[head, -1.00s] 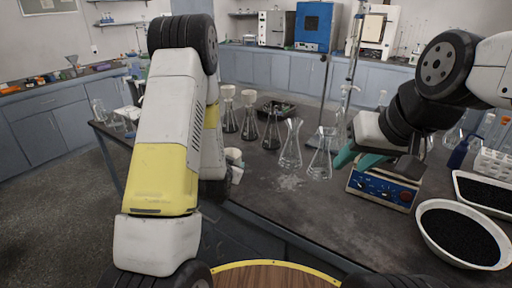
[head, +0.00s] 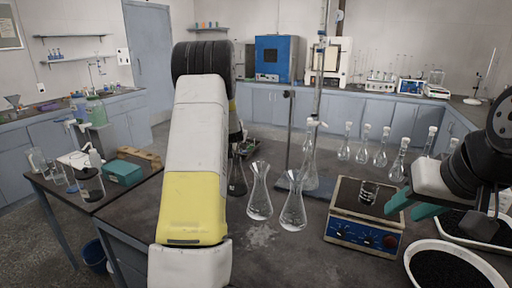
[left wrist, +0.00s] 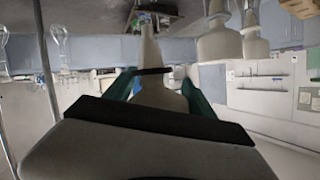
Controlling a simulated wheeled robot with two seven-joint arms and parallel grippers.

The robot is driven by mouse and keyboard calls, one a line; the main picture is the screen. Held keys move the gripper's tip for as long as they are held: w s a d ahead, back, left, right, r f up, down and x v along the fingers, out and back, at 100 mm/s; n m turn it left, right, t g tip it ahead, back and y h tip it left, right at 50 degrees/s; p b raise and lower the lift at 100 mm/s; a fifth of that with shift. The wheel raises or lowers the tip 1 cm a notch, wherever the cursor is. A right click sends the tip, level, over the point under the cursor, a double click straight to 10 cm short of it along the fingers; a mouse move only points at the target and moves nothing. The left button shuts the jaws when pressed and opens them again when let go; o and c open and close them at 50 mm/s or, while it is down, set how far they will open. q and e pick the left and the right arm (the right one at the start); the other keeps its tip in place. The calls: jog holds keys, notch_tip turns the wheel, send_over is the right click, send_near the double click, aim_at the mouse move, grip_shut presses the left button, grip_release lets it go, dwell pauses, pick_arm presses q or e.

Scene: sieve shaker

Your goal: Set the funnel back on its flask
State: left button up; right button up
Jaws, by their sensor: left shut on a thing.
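In the left wrist view, my left gripper (left wrist: 157,78) is shut on a pale greyish funnel (left wrist: 157,95) with a dark ring around its narrower part. That view appears upside down, so the narrow end seems to point downward. In the head view, my left arm hides the left gripper and the funnel. I cannot tell whether the funnel touches a flask. Pale cone-shaped pieces (left wrist: 215,42) show at the upper right of the left wrist view. My right gripper (head: 410,208) is open and empty at the right.
Two clear conical flasks (head: 260,195) stand just right of my left arm, near a rod stand (head: 290,140). A hotplate (head: 362,234) with a small beaker (head: 369,191) is farther right. A white basin of black grains (head: 450,250) is at the front right. Several stoppered flasks (head: 364,148) stand behind.

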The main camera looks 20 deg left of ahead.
pick_arm(q)
jog(key=shift+w+f, duration=0.25)
jog(key=shift+f, duration=0.55)
jog(key=shift+w+f, duration=0.2)
jog(key=shift+f, duration=0.55)
jog(key=shift+d+f, duration=0.1)
jog(key=shift+f, duration=0.35)
dwell(0.4)
jog(key=shift+f, duration=1.1)
jog(key=shift+f, duration=0.25)
jog(key=shift+f, duration=0.5)
jog(key=shift+f, duration=0.3)
dwell(1.2)
jog(key=o, duration=1.6)
jog(key=shift+c, duration=0.2)
